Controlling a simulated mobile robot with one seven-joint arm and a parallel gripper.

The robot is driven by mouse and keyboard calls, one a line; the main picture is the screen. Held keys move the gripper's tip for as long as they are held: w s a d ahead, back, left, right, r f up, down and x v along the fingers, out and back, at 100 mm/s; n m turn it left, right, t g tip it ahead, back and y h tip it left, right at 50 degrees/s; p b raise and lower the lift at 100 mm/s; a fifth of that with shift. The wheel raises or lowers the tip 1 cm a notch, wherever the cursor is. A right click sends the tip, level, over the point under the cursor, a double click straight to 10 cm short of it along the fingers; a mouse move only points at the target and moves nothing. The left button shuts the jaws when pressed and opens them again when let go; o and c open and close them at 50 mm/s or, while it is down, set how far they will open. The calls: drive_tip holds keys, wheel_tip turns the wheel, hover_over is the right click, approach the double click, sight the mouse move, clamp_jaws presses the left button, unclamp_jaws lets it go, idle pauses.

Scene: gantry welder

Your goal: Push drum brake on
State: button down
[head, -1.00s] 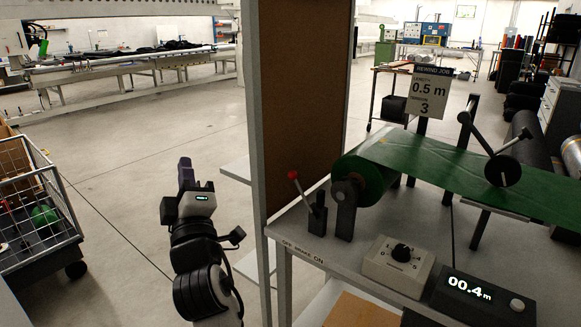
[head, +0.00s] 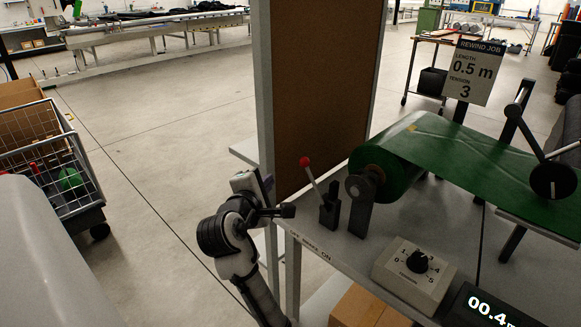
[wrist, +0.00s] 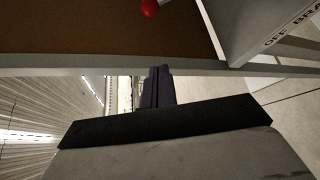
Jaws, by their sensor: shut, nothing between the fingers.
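The drum brake lever has a red knob (head: 304,161) on a thin rod and a black base (head: 329,211) at the bench's left end. It leans left, toward the OFF end of the "OFF BRAKE ON" label (head: 309,247). The green drum roll (head: 385,168) is just right of it. My gripper (head: 266,186) is left of the lever, near the bench edge and apart from the knob. Its purple fingers show shut and empty in the wrist view (wrist: 158,80). The red knob also shows at the top of the wrist view (wrist: 149,8).
A brown panel (head: 322,90) in a grey frame stands behind the lever. A tension dial box (head: 413,262) and a length display (head: 490,310) sit on the bench. A wire cart (head: 50,150) stands at left. Open floor lies between cart and bench.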

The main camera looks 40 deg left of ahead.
sight(301, 162)
drive_tip(key=p+x, duration=0.2)
drive_tip(key=x, duration=0.8)
drive_tip(key=shift+w+r, duration=0.1)
drive_tip(key=shift+r, duration=0.05)
drive_tip(key=d, duration=0.2)
drive_tip(key=d+r+p, duration=0.1)
drive_tip(key=shift+w+d+r, duration=0.15)
drive_tip(key=shift+w+d, duration=0.05)
drive_tip(key=shift+d, duration=0.15)
drive_tip(key=shift+d+r+m, duration=0.3)
drive_tip(key=shift+d+m, duration=0.05)
drive_tip(key=shift+m, duration=0.05)
drive_tip(key=shift+d+r+t, duration=0.1)
drive_tip(key=shift+d+t, duration=0.05)
drive_tip(key=shift+t, duration=0.15)
drive_tip(key=shift+d+r+m+y+b, duration=0.3)
drive_tip(key=shift+d+m+b, duration=0.2)
drive_tip(key=shift+d, duration=0.15)
drive_tip(key=d+r+m+t+y+b, duration=0.1)
drive_tip(key=d+r+m+t+b, duration=0.1)
drive_tip(key=d+m+b, duration=0.3)
drive_tip(key=shift+s+d+m+t, duration=0.35)
drive_tip(key=shift+d+t, duration=0.25)
drive_tip(key=shift+d, duration=0.3)
